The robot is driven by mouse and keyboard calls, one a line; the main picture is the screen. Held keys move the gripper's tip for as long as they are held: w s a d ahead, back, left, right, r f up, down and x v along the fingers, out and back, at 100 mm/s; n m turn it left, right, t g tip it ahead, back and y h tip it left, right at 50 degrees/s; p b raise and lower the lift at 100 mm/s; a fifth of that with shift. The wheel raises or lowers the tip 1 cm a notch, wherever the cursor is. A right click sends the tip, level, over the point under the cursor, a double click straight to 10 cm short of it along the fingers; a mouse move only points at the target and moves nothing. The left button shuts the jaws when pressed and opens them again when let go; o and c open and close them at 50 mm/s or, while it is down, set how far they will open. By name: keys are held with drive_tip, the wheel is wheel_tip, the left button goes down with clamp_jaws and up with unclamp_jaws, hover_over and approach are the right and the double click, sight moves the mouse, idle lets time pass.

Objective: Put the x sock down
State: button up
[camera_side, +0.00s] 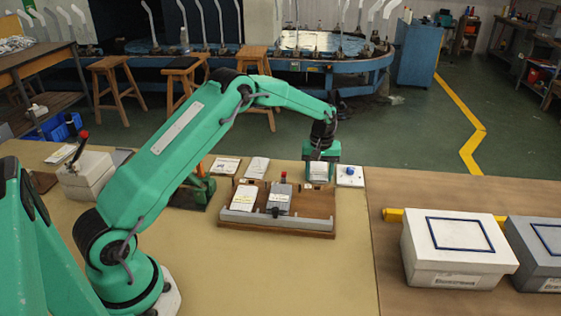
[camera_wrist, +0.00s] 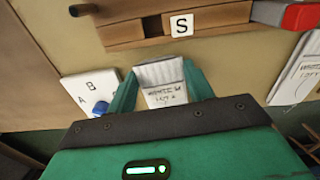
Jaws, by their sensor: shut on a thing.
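My gripper (camera_side: 320,172) is at the back right of the tray, low over the tan table. In the wrist view my gripper (camera_wrist: 160,82) has its two green fingers on either side of a white sock (camera_wrist: 160,72). The sock has a ribbed end and a label with dark lettering, too blurred to read fully; I cannot make out an x on it. The sock also shows in the side view (camera_side: 318,175), partly hidden by my gripper. The wooden tray (camera_side: 270,233) stands just in front, with a white piece (camera_side: 243,198) and a grey piece (camera_side: 279,200) in it.
A white card (camera_side: 350,181) with a blue knob lies close right of my gripper. Flat white packets (camera_side: 224,166) lie behind the tray. White and grey boxes stand on the right. The front of the table is clear.

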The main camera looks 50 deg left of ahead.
sight(318, 176)
drive_tip(key=shift+f, duration=0.4)
drive_tip(key=o, duration=1)
drive_tip(key=shift+c, duration=0.2)
drive_tip(key=shift+r, duration=0.1)
drive_tip(key=r, duration=0.7)
drive_tip(key=shift+a+r, duration=0.15)
drive_tip(key=shift+a, duration=0.05)
drive_tip(key=shift+r, duration=0.15)
